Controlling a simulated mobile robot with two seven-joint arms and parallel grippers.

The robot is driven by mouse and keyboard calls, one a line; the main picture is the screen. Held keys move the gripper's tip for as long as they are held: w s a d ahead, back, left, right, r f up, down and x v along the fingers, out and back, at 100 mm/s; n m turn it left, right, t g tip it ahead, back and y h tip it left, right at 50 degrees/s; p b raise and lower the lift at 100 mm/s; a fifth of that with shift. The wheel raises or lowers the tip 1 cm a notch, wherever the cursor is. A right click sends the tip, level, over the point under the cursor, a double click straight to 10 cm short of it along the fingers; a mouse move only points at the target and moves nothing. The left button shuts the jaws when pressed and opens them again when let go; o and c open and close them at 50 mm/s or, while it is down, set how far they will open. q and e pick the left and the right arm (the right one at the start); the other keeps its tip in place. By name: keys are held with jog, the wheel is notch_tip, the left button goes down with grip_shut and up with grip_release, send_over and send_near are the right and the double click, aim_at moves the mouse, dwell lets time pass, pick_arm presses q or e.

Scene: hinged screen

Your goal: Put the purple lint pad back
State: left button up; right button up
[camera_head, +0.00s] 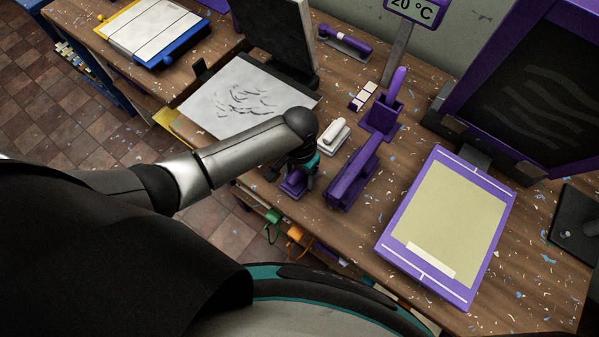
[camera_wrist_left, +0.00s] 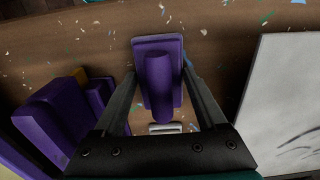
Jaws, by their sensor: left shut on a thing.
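The purple lint pad (camera_head: 293,187) is near the front edge of the wooden bench. It has a flat rectangular base and a rounded upright handle; in the left wrist view the pad (camera_wrist_left: 160,85) sits between the two fingers. My left gripper (camera_head: 299,170) is shut on its handle. In the left wrist view, my left gripper (camera_wrist_left: 158,76) has one finger on each side of the handle. The arm hides part of the pad in the head view. I cannot tell whether the base touches the bench. My right gripper is not in view.
A white block (camera_head: 334,136) and a purple holder (camera_head: 381,118) stand behind. A white sheet (camera_head: 240,97) lies left, a purple-framed screen (camera_head: 440,220) right. Bare bench lies between the stand and the screen.

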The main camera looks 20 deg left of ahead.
pick_arm(q)
jog(key=shift+f, duration=0.15)
jog(key=o, duration=1.2)
jog(key=shift+o, duration=0.2)
notch_tip(320, 180, up, 12)
jog(key=shift+r+p, duration=0.25)
jog(key=shift+p, duration=0.95)
